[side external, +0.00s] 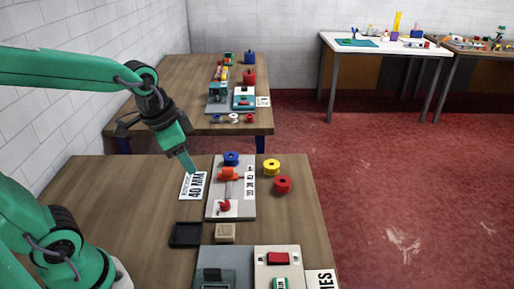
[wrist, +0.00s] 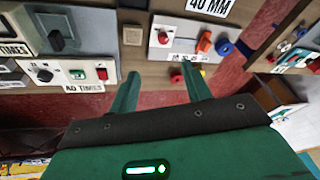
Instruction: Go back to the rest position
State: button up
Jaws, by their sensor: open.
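My gripper (side external: 190,168) hangs from the arm near the top of the white 40 MM card (side external: 193,186), fingers pointing down; its height above the table is hard to tell. In the wrist view its two green fingers (wrist: 158,85) stand apart with nothing between them. A pale board (side external: 231,208) right of the card bears a blue spool (side external: 231,158), an orange part (side external: 229,174) and a red knob (side external: 224,206). A yellow spool (side external: 271,167) and a red spool (side external: 282,185) lie on the table to its right.
A dark tray (side external: 186,235) and a tan block (side external: 225,233) lie in front of the board. Switch boxes, one with a red switch (side external: 278,258), stand at the near edge. Another loaded bench (side external: 170,85) stands behind. The table's left part is clear.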

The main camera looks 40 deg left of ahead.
jog(key=s+r+n+t, duration=0.2)
jog(key=s+r+n, duration=0.1)
jog(key=s, duration=0.3)
jog(key=shift+s+n, duration=0.3)
jog(key=shift+n, duration=0.4)
jog(key=shift+a, duration=0.1)
dwell(0.4)
